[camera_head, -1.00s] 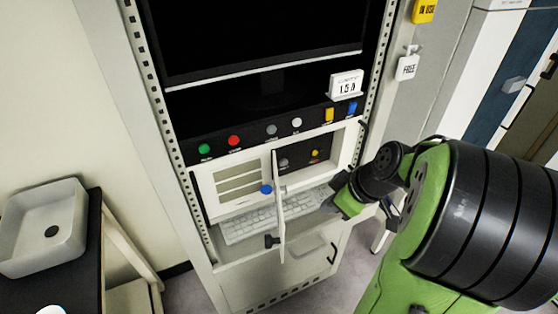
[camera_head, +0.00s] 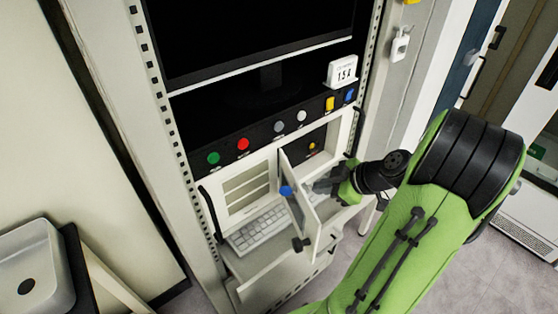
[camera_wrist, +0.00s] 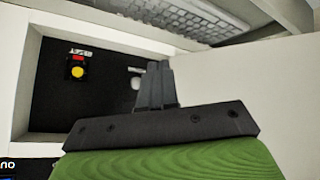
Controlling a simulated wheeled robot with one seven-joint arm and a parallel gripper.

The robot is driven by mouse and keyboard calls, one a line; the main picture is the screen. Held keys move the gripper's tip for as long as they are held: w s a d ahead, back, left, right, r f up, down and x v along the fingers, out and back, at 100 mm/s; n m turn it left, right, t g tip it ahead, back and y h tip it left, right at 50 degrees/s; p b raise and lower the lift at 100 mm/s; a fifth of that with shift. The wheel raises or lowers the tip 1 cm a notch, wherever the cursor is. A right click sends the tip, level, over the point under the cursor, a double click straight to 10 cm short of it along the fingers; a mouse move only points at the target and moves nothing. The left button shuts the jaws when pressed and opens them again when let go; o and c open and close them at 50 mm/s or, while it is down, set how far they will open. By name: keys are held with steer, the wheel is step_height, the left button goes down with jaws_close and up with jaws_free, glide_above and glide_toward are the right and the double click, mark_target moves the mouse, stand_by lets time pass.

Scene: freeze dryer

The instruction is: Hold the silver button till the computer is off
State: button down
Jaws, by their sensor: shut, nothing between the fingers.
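The silver button (camera_wrist: 135,83) shows in the wrist view as a small pale shape on the dark recessed panel (camera_wrist: 95,105), partly covered by my gripper. My gripper (camera_wrist: 156,68) is shut and empty, its fingertips in front of the panel just right of the button. I cannot tell whether they touch it. A yellow button on a red base (camera_wrist: 77,70), labelled RESET, sits left of it. In the head view, my gripper (camera_head: 322,186) reaches in from the right behind the open little door (camera_head: 302,205), which hides the silver button. The computer monitor (camera_head: 225,40) is black.
A keyboard (camera_head: 258,228) lies on the shelf below. A strip above bears green, red, grey and white buttons (camera_head: 243,144) and yellow and blue switches. A white display (camera_head: 342,72) stands at upper right.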

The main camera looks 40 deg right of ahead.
steer(key=w+p, duration=0.1)
steer(key=w, duration=0.8)
steer(key=shift+a, duration=0.25)
steer(key=shift+w, duration=0.15)
stand_by(1.6)
steer(key=shift+w, duration=0.3)
steer(key=shift+w, duration=0.4)
stand_by(1.5)
steer(key=shift+s, duration=0.15)
stand_by(1.2)
steer(key=shift+s+b, duration=0.55)
steer(key=shift+s, duration=0.1)
